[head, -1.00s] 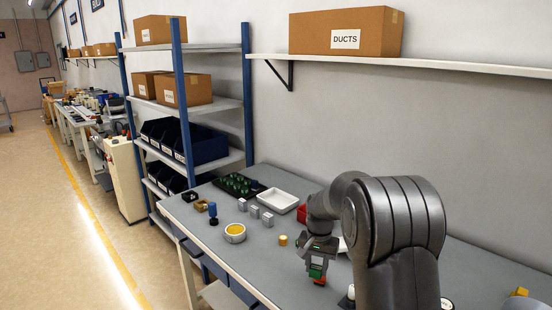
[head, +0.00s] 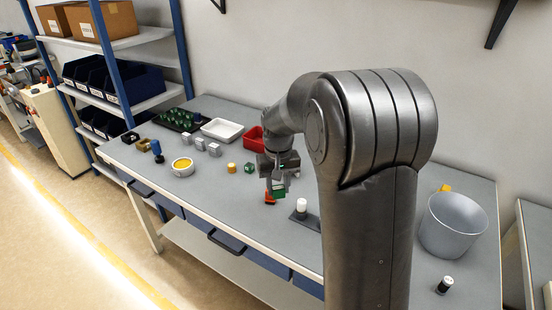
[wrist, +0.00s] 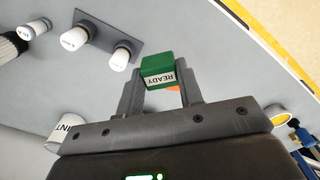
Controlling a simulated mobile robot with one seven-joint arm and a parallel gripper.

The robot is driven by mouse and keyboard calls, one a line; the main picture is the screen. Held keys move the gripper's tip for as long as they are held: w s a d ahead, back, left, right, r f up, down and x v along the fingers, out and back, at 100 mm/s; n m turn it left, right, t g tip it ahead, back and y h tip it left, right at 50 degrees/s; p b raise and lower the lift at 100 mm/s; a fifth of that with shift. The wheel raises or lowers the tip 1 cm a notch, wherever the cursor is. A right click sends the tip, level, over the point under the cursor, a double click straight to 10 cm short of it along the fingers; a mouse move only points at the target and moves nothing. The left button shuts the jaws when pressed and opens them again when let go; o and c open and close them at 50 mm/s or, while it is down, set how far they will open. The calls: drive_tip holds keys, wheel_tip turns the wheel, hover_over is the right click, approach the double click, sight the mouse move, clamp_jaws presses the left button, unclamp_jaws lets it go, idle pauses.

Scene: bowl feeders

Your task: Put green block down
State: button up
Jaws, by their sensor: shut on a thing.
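The green block (wrist: 158,65) sits between the two fingers of my gripper (wrist: 160,88) in the wrist view, with a white label reading READY facing the camera. In the head view my gripper (head: 278,184) points down over the grey table (head: 222,213), shut on the green block (head: 279,191). An orange-red piece (head: 270,198) shows just left of and below the block; a bit of orange (wrist: 173,89) also shows behind it in the wrist view. I cannot tell whether the block touches anything below.
A plate with white-topped pegs (head: 302,206) is close on the right. A dark green cube (head: 249,168), yellow cylinder (head: 232,168) and red tray (head: 253,139) lie left and behind. A grey bucket (head: 452,226) stands far right. The table's front middle is clear.

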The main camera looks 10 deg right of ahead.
drive_tip(key=w+d+r+n, duration=0.1)
drive_tip(key=w+d+n, duration=0.4)
drive_tip(key=d+n, duration=0.6)
drive_tip(key=w+d+f, duration=0.1)
drive_tip(key=w+f, duration=0.2)
drive_tip(key=w+d+f+m, duration=0.1)
drive_tip(key=w+f, duration=0.2)
drive_tip(key=f, duration=0.1)
drive_tip(key=w+d+f+m, duration=0.1)
drive_tip(key=w+f, duration=0.2)
drive_tip(key=w, duration=0.1)
drive_tip(key=shift+f, duration=0.15)
drive_tip(key=shift+w+d+f, duration=0.1)
drive_tip(key=shift+w+f, duration=0.4)
drive_tip(key=shift+w, duration=0.35)
drive_tip(key=shift+w+d+f, duration=0.1)
drive_tip(key=shift+w+f, duration=0.4)
drive_tip(key=shift+w, duration=0.3)
drive_tip(key=shift+w+f, duration=0.35)
drive_tip(key=shift+f, duration=0.1)
drive_tip(key=o, duration=0.9)
drive_tip(key=shift+o, duration=0.2)
